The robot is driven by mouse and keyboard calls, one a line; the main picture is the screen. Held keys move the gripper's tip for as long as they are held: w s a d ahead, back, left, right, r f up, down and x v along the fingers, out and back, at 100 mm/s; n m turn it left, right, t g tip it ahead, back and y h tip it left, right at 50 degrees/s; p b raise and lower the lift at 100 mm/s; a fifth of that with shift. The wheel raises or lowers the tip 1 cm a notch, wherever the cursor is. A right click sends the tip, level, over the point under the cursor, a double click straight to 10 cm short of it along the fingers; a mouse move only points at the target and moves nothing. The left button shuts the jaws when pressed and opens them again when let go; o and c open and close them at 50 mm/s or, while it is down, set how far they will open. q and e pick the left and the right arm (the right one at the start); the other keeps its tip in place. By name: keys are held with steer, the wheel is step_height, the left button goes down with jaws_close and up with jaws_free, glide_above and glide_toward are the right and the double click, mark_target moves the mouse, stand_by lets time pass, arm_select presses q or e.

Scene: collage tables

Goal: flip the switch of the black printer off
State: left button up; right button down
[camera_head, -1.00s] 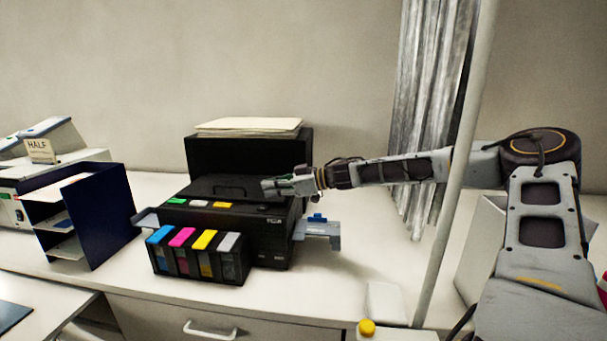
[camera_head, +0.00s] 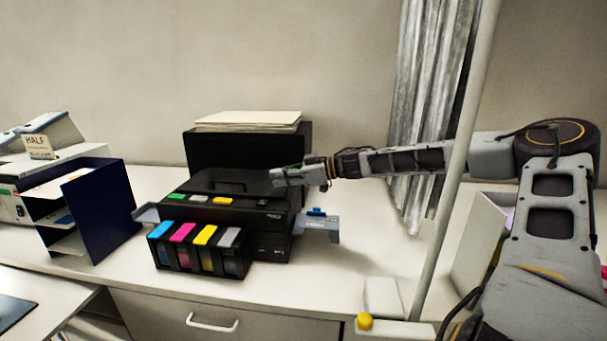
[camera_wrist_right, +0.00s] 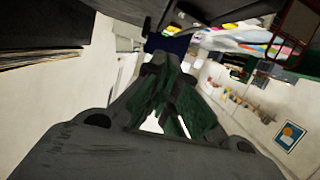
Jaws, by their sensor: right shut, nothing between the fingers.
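The black printer (camera_head: 265,215) stands on the white counter, with colored ink tanks (camera_head: 200,248) at its front and paper in its rear feeder. A blue switch (camera_head: 317,212) sits on a grey bracket (camera_head: 318,228) at its right side. My right gripper (camera_head: 275,177) is shut and empty, above the printer's right top edge, pointing left, higher than the blue switch and to its left. It also shows in the right wrist view (camera_wrist_right: 160,105), fingers together. I cannot tell whether it touches the printer. My left gripper is not in view.
A dark blue paper sorter (camera_head: 100,212) stands left of the printer. A pale pole (camera_head: 450,200) rises in front of my right arm, with a grey curtain (camera_head: 425,110) behind. A yellow knob (camera_head: 365,321) is at the front edge.

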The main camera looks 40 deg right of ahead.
steer(key=v, duration=0.7)
steer(key=shift+b, duration=0.4)
steer(key=shift+d, duration=0.15)
stand_by(0.5)
steer(key=shift+w+r, duration=0.1)
steer(key=shift+r, duration=0.05)
